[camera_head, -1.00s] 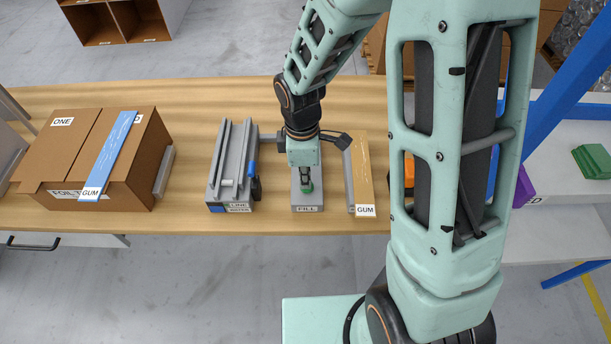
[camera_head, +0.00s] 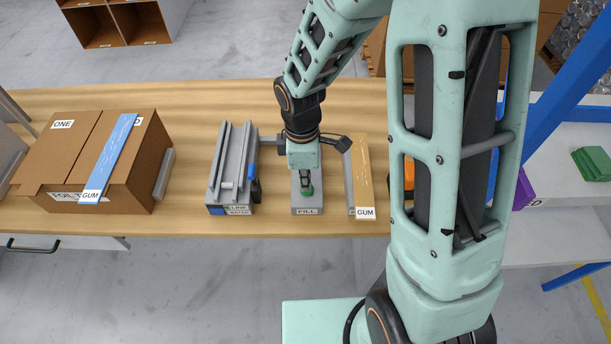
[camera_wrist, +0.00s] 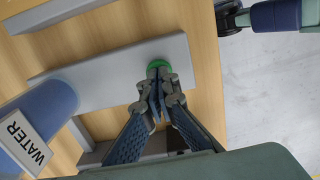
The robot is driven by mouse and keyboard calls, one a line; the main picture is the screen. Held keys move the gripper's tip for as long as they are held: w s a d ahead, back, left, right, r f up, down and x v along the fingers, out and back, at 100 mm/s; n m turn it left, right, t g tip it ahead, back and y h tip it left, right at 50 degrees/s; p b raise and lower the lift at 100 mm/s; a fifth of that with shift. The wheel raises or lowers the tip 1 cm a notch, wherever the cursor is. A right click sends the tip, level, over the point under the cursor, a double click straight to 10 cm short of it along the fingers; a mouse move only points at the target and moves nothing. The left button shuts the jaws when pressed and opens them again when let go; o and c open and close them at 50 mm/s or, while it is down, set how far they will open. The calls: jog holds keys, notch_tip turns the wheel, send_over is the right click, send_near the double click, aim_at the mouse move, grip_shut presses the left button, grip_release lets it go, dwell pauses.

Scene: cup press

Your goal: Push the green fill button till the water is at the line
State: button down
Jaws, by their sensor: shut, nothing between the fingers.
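The green fill button (camera_head: 307,190) sits on the grey block labelled FILL (camera_head: 307,211), on the wooden table. My gripper (camera_head: 305,178) points down at the button with its fingers shut and empty. In the wrist view the gripper's tips (camera_wrist: 157,97) overlap the near edge of the green button (camera_wrist: 158,65); whether they touch or press it I cannot tell. Left of the block stands a grey fixture (camera_head: 228,165) with LINE and WATER labels (camera_head: 238,209). A blue cylinder (camera_wrist: 45,110) with a WATER label shows in the wrist view. The water's height against the line is not clear.
A cardboard box (camera_head: 60,150) with a blue strip labelled GUM (camera_head: 108,160) stands at the left. A tan strip labelled GUM (camera_head: 364,180) lies close to the right of the FILL block. Bare table (camera_head: 210,100) shows behind the fixture.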

dwell(0.8)
notch_tip(320, 180, up, 14)
jog(key=p, duration=0.3)
jog(key=shift+a, duration=0.25)
dwell(0.5)
jog(key=shift+w+d+r+y+b, duration=0.2)
jog(key=shift+d+r+b, duration=0.1)
jog(key=shift+r, duration=0.2)
jog(key=shift+w+d+r+y+b, duration=0.15)
jog(key=shift+d+r+b, duration=0.15)
jog(key=shift+r, duration=0.15)
jog(key=f, duration=1.4)
jog(key=shift+s+a, duration=0.1)
jog(key=shift+s, duration=0.1)
